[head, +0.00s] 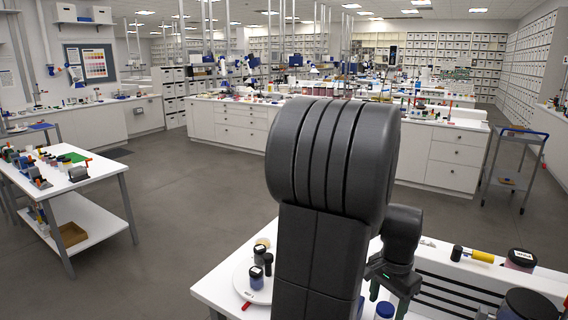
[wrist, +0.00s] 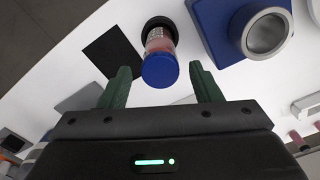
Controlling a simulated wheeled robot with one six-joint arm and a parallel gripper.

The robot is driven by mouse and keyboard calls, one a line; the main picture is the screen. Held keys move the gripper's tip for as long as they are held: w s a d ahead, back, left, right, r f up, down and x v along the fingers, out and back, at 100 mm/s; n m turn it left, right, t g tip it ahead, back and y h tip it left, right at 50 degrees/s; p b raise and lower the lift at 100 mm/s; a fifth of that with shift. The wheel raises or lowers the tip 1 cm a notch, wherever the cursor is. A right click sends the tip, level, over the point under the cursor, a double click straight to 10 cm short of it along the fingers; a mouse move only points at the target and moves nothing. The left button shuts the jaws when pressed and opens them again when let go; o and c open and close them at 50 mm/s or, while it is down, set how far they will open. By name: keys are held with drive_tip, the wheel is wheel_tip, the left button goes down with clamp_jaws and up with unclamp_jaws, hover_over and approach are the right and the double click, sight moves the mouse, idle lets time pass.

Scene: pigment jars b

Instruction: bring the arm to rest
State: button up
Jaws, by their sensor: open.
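My gripper (head: 392,290) is at the right of my raised arm in the head view, above the white worktable (head: 225,282). In the wrist view its two green fingers (wrist: 160,88) are apart and empty. A jar with a blue lid and pinkish contents (wrist: 158,45) shows just beyond the gap between them; no finger visibly touches it. A blue-lidded jar (head: 384,311) also shows below my gripper in the head view; I cannot tell whether it is the same one. My arm hides the middle of the worktable.
A blue block with a round metal cup (wrist: 240,30) and a black square (wrist: 112,55) lie near the jar. Small jars (head: 257,277) stand left of my arm, dark jars (head: 520,260) at right. Open floor (head: 180,200) lies beyond, before the white cabinets (head: 235,122).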

drive_tip(key=n, duration=0.3)
drive_tip(key=shift+n, duration=0.4)
drive_tip(key=n+b, duration=0.1)
drive_tip(key=n, duration=0.3)
drive_tip(key=shift+n, duration=0.3)
drive_tip(key=n, duration=0.4)
drive_tip(key=shift+n, duration=0.4)
drive_tip(key=n+b, duration=0.1)
drive_tip(key=n, duration=0.3)
drive_tip(key=m+b, duration=0.1)
drive_tip(key=m, duration=0.5)
drive_tip(key=m+b, duration=0.1)
drive_tip(key=m, duration=0.4)
drive_tip(key=shift+m, duration=0.5)
drive_tip(key=shift+r, duration=0.1)
